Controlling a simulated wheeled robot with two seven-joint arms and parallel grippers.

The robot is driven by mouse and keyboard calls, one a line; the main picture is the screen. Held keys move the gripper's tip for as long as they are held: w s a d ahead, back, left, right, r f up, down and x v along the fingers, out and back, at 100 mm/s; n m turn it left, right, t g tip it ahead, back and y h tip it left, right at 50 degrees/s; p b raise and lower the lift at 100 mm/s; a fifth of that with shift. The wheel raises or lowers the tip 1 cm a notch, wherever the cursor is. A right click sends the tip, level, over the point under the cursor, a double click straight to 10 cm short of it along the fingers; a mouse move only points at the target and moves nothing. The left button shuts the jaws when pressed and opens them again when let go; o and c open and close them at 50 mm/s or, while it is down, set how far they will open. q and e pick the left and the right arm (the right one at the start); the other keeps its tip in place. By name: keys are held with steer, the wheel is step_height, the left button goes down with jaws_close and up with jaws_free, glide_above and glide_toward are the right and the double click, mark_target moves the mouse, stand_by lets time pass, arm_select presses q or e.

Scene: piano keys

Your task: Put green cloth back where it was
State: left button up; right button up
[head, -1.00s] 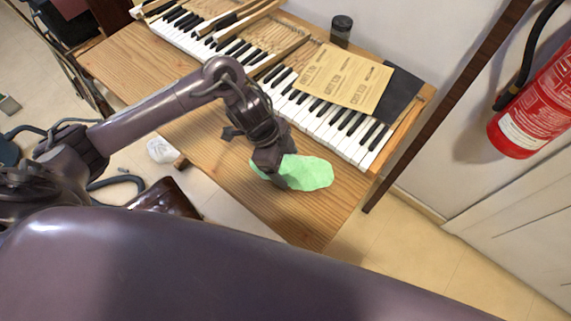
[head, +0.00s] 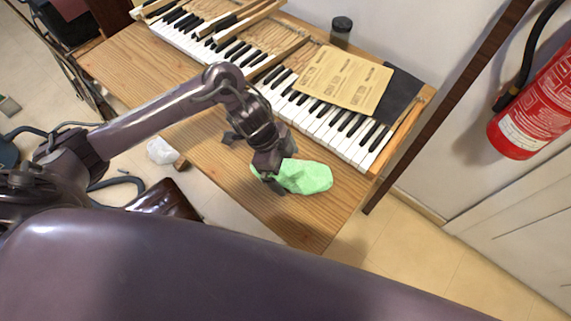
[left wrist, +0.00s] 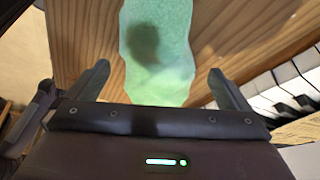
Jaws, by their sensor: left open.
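The green cloth (head: 306,177) lies on the bare wooden front part of the table, in front of the piano keys. It also shows in the left wrist view (left wrist: 158,50), running up between my fingers. My left gripper (head: 270,184) is at the cloth's left end, covering part of it in the head view. In the left wrist view my left gripper (left wrist: 158,82) is open, with one finger on each side of the cloth and a gap to it. I cannot tell whether the fingers touch the table. My right gripper is not in view.
The wooden table (head: 130,60) has bare wood left of the cloth. The piano keyboard (head: 330,122) runs behind it, with a printed paper (head: 343,78), a dark sheet (head: 402,95) and a dark jar (head: 341,30). A red fire extinguisher (head: 530,120) hangs at right.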

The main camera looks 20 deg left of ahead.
arm_select(q)
steer(key=p+v, duration=0.1)
steer(key=v, duration=1)
steer(key=shift+a+r, duration=0.2)
steer(key=shift+r, duration=0.1)
